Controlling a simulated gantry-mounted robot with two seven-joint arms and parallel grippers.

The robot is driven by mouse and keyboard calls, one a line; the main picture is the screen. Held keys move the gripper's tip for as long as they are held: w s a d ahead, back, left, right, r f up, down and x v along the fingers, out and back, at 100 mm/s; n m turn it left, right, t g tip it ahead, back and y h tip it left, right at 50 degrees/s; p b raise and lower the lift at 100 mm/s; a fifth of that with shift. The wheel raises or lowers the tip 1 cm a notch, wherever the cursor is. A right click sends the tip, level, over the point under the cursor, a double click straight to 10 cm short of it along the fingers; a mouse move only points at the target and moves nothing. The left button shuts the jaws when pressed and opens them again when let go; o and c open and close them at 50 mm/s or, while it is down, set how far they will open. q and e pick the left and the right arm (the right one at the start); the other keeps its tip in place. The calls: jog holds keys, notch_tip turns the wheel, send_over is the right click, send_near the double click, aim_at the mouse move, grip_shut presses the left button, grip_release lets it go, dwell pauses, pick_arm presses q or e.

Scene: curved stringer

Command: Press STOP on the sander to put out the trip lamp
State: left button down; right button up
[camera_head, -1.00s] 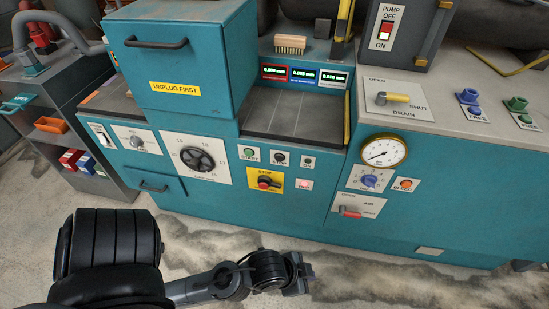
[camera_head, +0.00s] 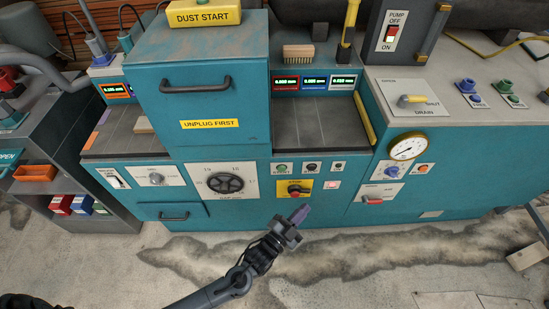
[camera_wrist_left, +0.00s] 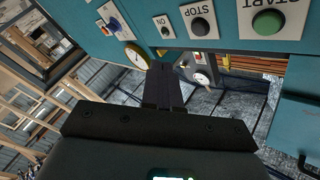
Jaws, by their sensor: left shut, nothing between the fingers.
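The teal machine's front panel carries a green START button (camera_head: 281,168) and, to its right, a dark STOP button (camera_head: 311,166). Below them is a yellow plate with a red-topped knob (camera_head: 294,189), also lettered STOP. A small pinkish-red lamp (camera_head: 332,185) glows to its right; its label is too small to read. My left gripper (camera_head: 300,212) is shut and empty, just below the yellow plate; contact is not visible. In the left wrist view, the shut fingers (camera_wrist_left: 163,85) appear below the STOP button (camera_wrist_left: 200,27) and START button (camera_wrist_left: 268,22). My right gripper is not in view.
A handwheel (camera_head: 226,183) and a drawer (camera_head: 174,213) are left of the buttons. A pressure gauge (camera_head: 406,148) and a red-handled lever (camera_head: 374,201) are to the right. The floor in front is clear around the arm.

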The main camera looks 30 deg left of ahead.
aim_at(312, 168)
pick_arm(q)
jog(key=w+d+r, duration=0.3)
jog(key=w+a+b, duration=0.3)
jog(key=w+a, duration=0.2)
jog(key=w, duration=0.2)
jog(key=shift+a, duration=0.35)
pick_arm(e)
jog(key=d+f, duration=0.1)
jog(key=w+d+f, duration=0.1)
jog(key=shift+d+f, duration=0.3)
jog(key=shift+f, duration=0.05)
pick_arm(q)
jog(key=shift+s+f, duration=0.1)
dwell(0.9)
dwell(0.8)
